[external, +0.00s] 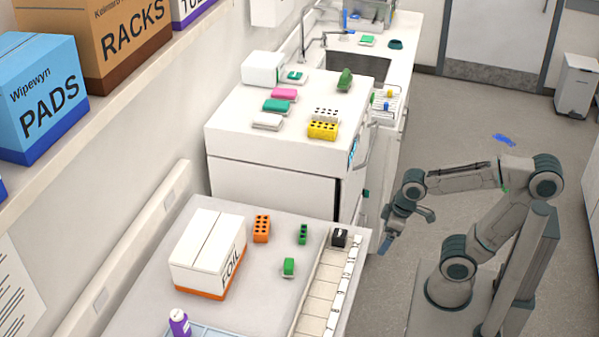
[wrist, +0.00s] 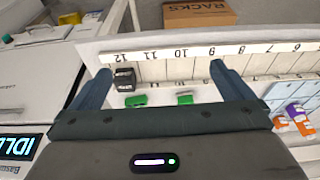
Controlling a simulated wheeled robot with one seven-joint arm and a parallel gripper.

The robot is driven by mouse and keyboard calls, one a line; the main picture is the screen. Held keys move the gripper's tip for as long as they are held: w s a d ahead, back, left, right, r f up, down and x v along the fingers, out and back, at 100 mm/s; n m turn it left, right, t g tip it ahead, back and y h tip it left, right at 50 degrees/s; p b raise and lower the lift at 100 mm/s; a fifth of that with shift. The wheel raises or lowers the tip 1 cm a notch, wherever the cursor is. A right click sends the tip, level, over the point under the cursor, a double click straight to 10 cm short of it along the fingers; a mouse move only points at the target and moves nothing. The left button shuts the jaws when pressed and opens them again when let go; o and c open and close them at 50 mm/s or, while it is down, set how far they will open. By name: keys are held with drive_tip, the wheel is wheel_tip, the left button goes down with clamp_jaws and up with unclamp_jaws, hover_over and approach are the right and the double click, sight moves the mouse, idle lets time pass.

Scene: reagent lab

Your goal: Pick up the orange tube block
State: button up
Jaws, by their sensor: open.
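The orange tube block (external: 262,228), with dark holes in its top, stands on the near bench just right of the white and orange FOIL box (external: 208,252) in the external view. I cannot pick it out for sure in the wrist view. My gripper (external: 385,244) is apart from it, off the bench's right edge, pointing down. In the wrist view my gripper (wrist: 160,84) has its two fingers wide apart with nothing held between them.
Green blocks (external: 303,234) (external: 288,267) and a black block (external: 339,238) stand right of the orange block. A numbered white strip (external: 318,292) runs along the bench edge. A purple bottle (external: 179,322) stands at the front. A raised white cabinet (external: 225,140) stands behind.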

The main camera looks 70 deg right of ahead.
drive_tip(key=n+t+y+b, duration=0.1)
drive_tip(key=n+b, duration=0.2)
hover_over(262, 224)
drive_tip(key=s+d, duration=0.1)
drive_tip(key=s, duration=0.4)
wheel_tip(262, 224, down, 3)
drive_tip(key=p+x, duration=0.1)
drive_tip(key=x, duration=0.7)
drive_tip(key=shift+w, duration=0.15)
drive_tip(key=shift+p+x, duration=0.7)
drive_tip(key=shift+x, duration=1.9)
drive_tip(key=shift+w+r, duration=0.1)
drive_tip(key=shift+w, duration=0.05)
drive_tip(key=shift+c, duration=0.3)
drive_tip(key=c, duration=0.8)
